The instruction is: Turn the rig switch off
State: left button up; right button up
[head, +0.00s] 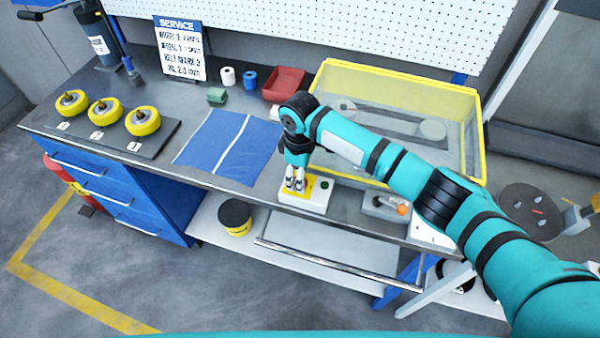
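A white switch box (314,205) with a yellow top plate sits at the front edge of the bench. A green button (324,184) shows at its right end. My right gripper (295,185) points down over the left part of the box, its two fingertips close together and nothing visible between them. The fingers hide what lies under them on the yellow plate, and I cannot tell whether they touch it. A grey box with an orange knob (403,210) stands farther right on the bench edge; its small label is not legible. My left gripper is not in view.
A yellow-rimmed clear guard (478,125) stands behind my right arm. A blue mat (205,150), red bin (284,84) and several yellow wheels (143,121) lie on the bench to the left. A black-and-yellow round item (236,216) is on the lower shelf.

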jog(key=shift+w+r, duration=0.1)
jog(key=shift+r, duration=0.05)
dwell(0.4)
jog(key=o, duration=1.2)
jog(key=shift+c, duration=0.2)
notch_tip(320, 180, up, 12)
